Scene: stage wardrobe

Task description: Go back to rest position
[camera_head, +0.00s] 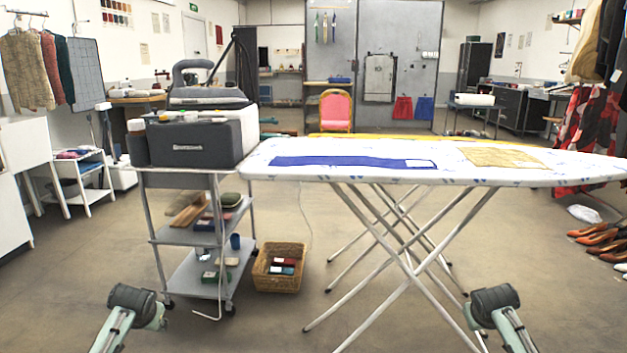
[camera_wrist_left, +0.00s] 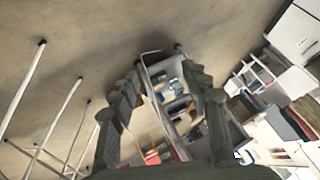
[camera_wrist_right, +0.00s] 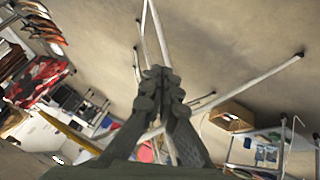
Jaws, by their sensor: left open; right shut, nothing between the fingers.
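My left gripper (camera_wrist_left: 163,78) shows in the left wrist view with its two dark fingers spread apart and nothing between them; the rolling cart appears beyond the gap. My right gripper (camera_wrist_right: 161,80) shows in the right wrist view with its fingers together and empty, in front of the ironing board's white legs. In the head view, parts of my two arms show at the bottom left and bottom right, apart from the furniture; the fingers cannot be made out there.
An ironing board (camera_head: 365,180) with blue and tan cloth spans the right; its crossed legs reach toward my right arm. A cart (camera_head: 190,236) bearing a steam station (camera_head: 190,140) stands left, with a wicker basket (camera_head: 280,270) beside it. Shoes (camera_head: 600,236) lie far right.

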